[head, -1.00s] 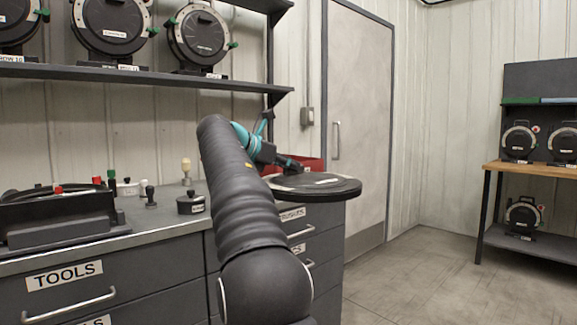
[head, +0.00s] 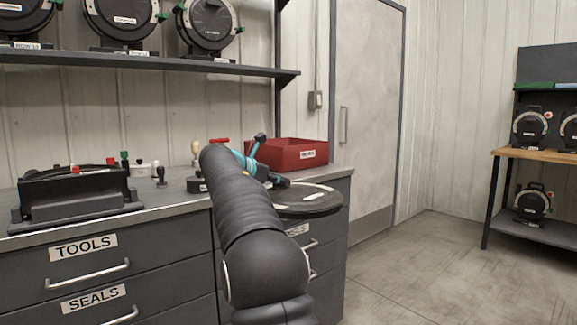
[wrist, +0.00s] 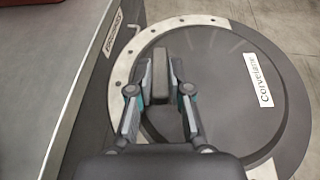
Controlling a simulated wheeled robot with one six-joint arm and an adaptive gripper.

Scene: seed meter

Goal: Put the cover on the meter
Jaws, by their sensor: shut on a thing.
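The cover is a large dark round disc (head: 318,207) with a white label, held flat beside the right end of the bench. In the wrist view the disc (wrist: 235,115) fills the right side, its label reading roughly "Corvelane". My gripper (wrist: 163,75) is shut on a dark raised grip of the cover; it also shows in the head view (head: 281,182), partly hidden by my arm. A dark housing (head: 72,190) with a frame lies on the bench at left; I cannot tell whether it is the meter.
A red bin (head: 290,153), a black knobbed weight (head: 196,184) and small stamps stand on the grey bench (head: 165,207). Several round meters (head: 207,22) line the shelf above. A rack (head: 510,155) with more meters stands at right. The floor (head: 410,270) between is clear.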

